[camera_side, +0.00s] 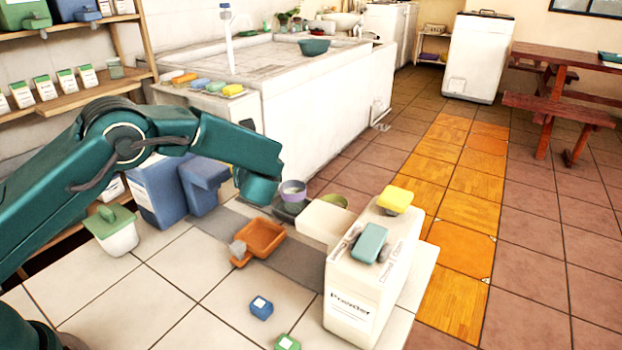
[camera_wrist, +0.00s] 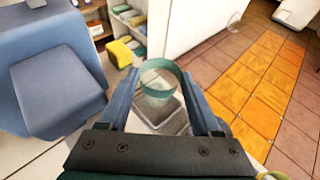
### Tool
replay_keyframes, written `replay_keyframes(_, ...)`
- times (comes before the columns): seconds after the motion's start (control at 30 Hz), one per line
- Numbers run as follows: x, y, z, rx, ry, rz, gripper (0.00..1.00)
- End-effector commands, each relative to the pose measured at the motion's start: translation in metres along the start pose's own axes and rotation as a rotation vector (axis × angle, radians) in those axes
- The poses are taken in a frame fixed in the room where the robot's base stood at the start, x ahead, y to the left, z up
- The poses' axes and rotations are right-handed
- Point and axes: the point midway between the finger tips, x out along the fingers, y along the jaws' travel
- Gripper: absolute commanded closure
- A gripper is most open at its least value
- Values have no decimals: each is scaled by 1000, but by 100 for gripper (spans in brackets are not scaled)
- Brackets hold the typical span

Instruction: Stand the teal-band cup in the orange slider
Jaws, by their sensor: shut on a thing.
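In the wrist view, the teal-band cup (camera_wrist: 156,88), clear-bodied with a wide teal rim band, is between the blue fingers of my gripper (camera_wrist: 158,78), which is shut on it. In the side view, my wrist hides the fingers and the held cup. The orange slider (camera_side: 262,238) is a shallow open tray with a grey knob at its near left end, on the grey strip of the counter. It looks empty. My wrist is above and behind it in the side view. The slider cannot be made out in the wrist view.
A tall white Powder box (camera_side: 362,285) stands to the right. Blue containers (camera_side: 158,190) stand left.

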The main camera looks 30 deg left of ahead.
Motion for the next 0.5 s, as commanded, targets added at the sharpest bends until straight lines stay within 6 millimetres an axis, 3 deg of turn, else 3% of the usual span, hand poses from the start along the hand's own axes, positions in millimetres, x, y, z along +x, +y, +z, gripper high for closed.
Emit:
replay_keyframes(0.1, -10, 0, 25, -7, -3, -1, 88)
replay_keyframes(0.3, -21, 0, 53, -9, -2, -1, 88)
replay_keyframes(0.5, -27, 9, 51, -31, 4, 2, 88)
